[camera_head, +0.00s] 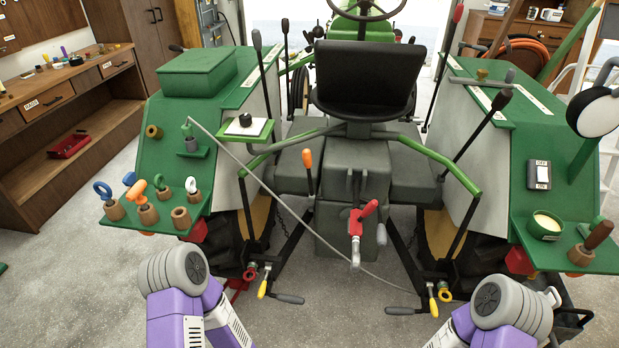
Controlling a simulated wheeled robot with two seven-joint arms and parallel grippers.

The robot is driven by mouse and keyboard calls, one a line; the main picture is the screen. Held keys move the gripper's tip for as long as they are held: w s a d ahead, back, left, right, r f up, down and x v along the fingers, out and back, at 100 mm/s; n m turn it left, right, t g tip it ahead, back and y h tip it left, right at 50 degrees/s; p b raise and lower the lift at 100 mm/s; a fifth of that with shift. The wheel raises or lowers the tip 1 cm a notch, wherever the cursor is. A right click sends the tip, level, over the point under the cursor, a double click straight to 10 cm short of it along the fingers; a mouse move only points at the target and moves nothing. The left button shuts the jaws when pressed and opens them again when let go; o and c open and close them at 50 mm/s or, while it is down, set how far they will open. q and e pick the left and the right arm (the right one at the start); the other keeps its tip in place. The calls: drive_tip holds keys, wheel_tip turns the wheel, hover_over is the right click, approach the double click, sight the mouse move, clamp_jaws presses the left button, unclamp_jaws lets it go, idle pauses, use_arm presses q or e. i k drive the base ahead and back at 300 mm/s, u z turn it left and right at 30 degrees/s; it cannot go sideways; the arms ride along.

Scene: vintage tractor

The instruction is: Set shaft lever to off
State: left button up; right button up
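The green tractor is seen from behind, with its black seat (364,80) in the middle. A red-handled lever (364,213) stands at the rear centre, its handle tilted up to the right, above a grey and red fitting. An orange-handled lever (308,160) stands upright to its left. Long black-knobbed levers rise at the left fender (258,42) and right fender (503,99). No readable label shows which one is the shaft lever or its off position. Only purple and grey links of my two arms show at the bottom; neither gripper is in view.
The left fender (175,125) carries several ringed pins in holders. The right fender (530,150) carries an ON/OFF switch box (539,175), a cup and a round lamp (595,113). Linkage arms and a thin rod cross low behind the tractor. A wooden workbench (75,130) stands left.

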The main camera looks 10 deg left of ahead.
sight(307, 156)
drive_tip(key=u, duration=0.4)
drive_tip(key=k, duration=0.2)
drive_tip(key=z, duration=0.75)
drive_tip(key=i, duration=1.1)
drive_tip(key=u, duration=0.4)
